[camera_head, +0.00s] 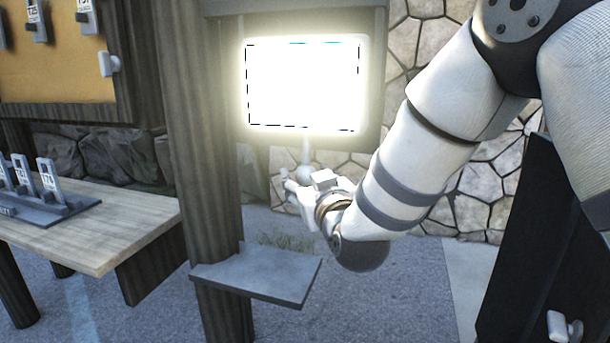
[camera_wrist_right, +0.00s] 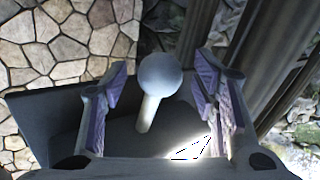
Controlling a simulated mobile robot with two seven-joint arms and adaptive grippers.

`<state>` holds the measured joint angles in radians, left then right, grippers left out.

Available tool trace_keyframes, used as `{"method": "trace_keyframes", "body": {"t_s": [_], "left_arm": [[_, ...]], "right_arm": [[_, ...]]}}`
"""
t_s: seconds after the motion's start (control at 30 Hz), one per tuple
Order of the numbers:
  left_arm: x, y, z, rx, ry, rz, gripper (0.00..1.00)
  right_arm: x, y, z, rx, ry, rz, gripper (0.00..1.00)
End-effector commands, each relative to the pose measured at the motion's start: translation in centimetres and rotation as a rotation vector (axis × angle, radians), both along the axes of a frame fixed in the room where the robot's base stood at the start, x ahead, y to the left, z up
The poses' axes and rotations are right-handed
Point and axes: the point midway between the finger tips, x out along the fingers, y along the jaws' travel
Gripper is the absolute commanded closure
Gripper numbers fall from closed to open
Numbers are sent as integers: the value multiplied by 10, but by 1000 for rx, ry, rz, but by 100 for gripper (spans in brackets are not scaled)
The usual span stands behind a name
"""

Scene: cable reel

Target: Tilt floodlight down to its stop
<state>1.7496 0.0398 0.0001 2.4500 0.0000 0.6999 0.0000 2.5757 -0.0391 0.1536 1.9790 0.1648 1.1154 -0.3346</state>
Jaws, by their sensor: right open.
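The floodlight (camera_head: 303,85) is a brightly glowing rectangular panel mounted in a dark frame in the head view. A short rod with a pale ball knob (camera_head: 305,173) hangs from its lower edge. My right gripper (camera_head: 290,186) is just below the floodlight, at the knob. In the right wrist view the ball knob (camera_wrist_right: 160,74) and its rod stand between the two open fingers of my right gripper (camera_wrist_right: 163,98), with a visible gap on each side. A bright patch of the lamp shows at the bottom. My left gripper is in neither view.
A wooden post (camera_head: 205,150) stands left of the floodlight, with a small grey shelf (camera_head: 262,272) below. A wooden bench (camera_head: 100,235) with tagged items (camera_head: 45,195) is at left. A dark panel (camera_head: 530,240) with a pale handle (camera_head: 563,328) is at lower right. A stone wall is behind.

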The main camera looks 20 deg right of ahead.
Motion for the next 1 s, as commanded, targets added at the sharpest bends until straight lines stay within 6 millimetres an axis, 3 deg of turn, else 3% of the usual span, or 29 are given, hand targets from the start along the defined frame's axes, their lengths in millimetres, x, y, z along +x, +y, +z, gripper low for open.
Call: {"method": "trace_keyframes", "body": {"t_s": [0.13, 0.37, 0.4, 0.63, 0.87, 1.0], "left_arm": [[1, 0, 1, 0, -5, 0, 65], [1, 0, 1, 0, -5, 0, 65], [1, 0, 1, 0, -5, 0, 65], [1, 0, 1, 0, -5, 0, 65], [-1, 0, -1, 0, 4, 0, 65], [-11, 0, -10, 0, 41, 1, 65]], "right_arm": [[14, 0, 2, 0, -3, 0, 46], [16, 0, 1, 0, 0, 0, 46], [16, 0, 1, 0, 0, 0, 49], [15, 0, 1, 0, 0, 0, 100], [19, -1, -1, -3, -3, 0, 100], [33, -4, -6, -19, -20, -1, 100]]}}
